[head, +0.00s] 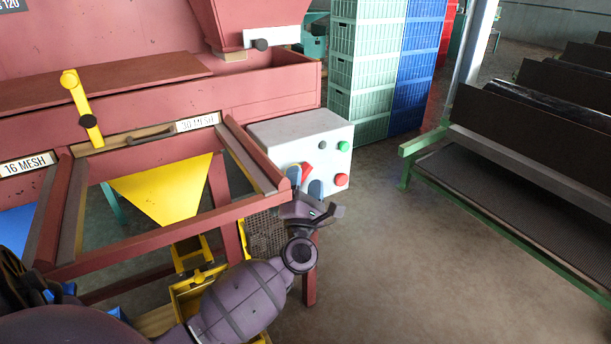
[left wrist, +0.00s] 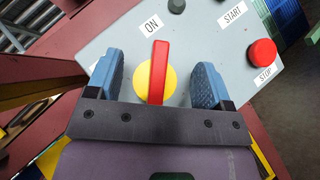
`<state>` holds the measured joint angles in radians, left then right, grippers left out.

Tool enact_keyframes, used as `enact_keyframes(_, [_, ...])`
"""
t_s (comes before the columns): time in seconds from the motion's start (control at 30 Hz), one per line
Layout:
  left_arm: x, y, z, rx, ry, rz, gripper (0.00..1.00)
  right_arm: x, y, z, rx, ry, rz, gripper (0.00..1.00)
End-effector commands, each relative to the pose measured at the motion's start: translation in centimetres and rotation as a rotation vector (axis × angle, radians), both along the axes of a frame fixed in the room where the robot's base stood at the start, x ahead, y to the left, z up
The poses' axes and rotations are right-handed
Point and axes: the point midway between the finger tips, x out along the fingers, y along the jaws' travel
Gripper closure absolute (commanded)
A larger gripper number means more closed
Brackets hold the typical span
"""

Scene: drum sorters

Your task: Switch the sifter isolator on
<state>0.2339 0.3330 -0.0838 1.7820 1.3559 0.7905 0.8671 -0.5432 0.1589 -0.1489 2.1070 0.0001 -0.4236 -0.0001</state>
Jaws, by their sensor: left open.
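The sifter isolator (left wrist: 158,70) is a red bar handle on a yellow disc, on the grey control box (head: 290,128). In the left wrist view one end of the handle points up, close to the ON label (left wrist: 152,25). Its lower end is near my gripper's palm. My left gripper (head: 306,181) is open at the box front, with its blue fingers on either side of the handle and a gap visible on both sides. In the head view the handle (head: 307,169) is mostly hidden by the fingers. My right gripper is not in view.
A red STOP button (left wrist: 262,53) sits right of the isolator, below the START label (left wrist: 232,13). A green button (head: 344,146) is above it. The red sifter frame (head: 150,240) stands left. Stacked crates (head: 360,75) stand behind. The floor (head: 400,260) to the right is clear.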

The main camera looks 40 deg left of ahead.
Motion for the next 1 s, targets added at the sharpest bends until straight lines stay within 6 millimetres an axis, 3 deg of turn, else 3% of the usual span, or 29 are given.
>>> enact_keyframes(0.3, [-4.4,-2.6,-3.1,0.0,0.003,0.001,0.26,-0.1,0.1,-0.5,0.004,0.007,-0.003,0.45])
enact_keyframes(0.5, [-6.1,-3.7,-4.1,-0.001,0.002,0.0,0.26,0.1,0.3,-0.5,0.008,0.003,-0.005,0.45])
enact_keyframes(1.0, [-6.6,-4.1,-4.4,0.0,-0.001,0.0,0.26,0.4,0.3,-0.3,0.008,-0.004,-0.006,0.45])
